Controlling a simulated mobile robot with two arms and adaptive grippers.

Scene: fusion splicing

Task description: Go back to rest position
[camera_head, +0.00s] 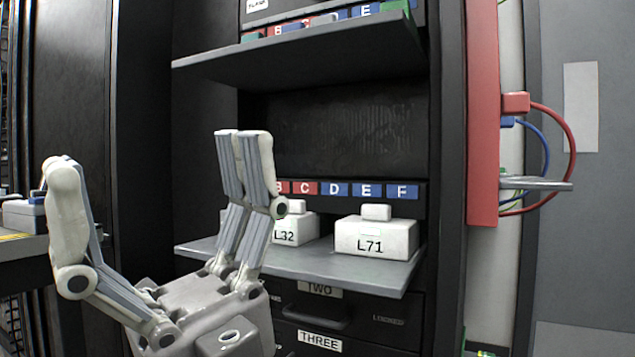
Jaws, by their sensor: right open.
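My right gripper (152,155) is in the lower left of the head view, with its fingers pointing up and spread wide apart. It is open, and nothing shows between its fingers. One finger is in front of the rack and partly hides the shelf behind it. The other finger is farther left, in front of the dark cabinet side. My left gripper is not in view.
A rack shelf (372,275) holds a white box labelled L71 (375,238) and one labelled L32 (297,228), partly hidden by the finger. An upper shelf (300,65) juts out above. Drawers (350,318) are below. Red and blue cables (572,150) loop out at right.

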